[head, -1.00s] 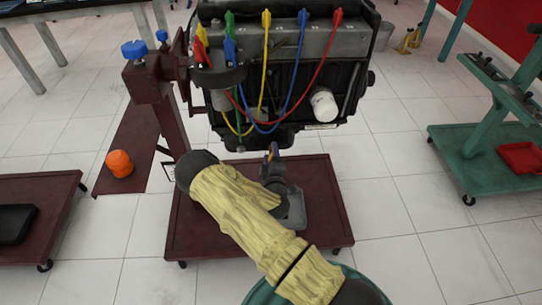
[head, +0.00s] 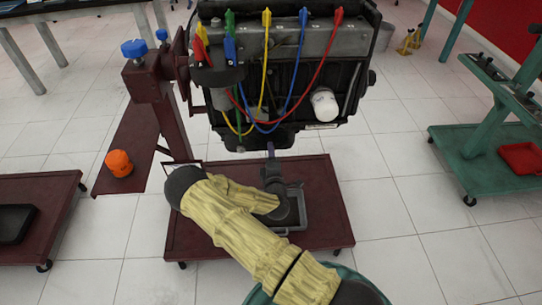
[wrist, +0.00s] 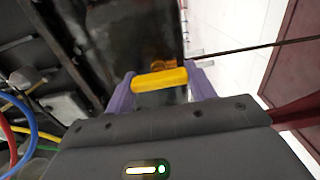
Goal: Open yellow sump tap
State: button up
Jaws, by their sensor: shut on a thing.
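The yellow sump tap (wrist: 160,80) shows in the wrist view as a yellow bar lying crosswise between my two purple fingers. My gripper (wrist: 161,88) is shut on it, one finger at each end of the bar. A brass-coloured piece shows just behind the bar, by the dark sump (wrist: 130,40). In the head view my gripper (head: 271,150) reaches up to the underside of the engine (head: 290,80). The tap itself cannot be made out there.
A grey drain pan (head: 299,219) stands on the dark red trolley base (head: 325,200) below the engine, partly hidden by my arm. An orange object (head: 118,163) is at the left. A green stand (head: 470,145) is at the right. Coloured cables hang across the engine front.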

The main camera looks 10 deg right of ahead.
jog(key=shift+f, duration=0.15)
jog(key=o, duration=1)
jog(key=shift+s, duration=0.1)
jog(key=s, duration=0.5)
jog(key=s+a, duration=0.1)
jog(key=s, duration=0.5)
jog(key=s+a, duration=0.1)
jog(key=s, duration=0.5)
jog(key=shift+s+a, duration=0.1)
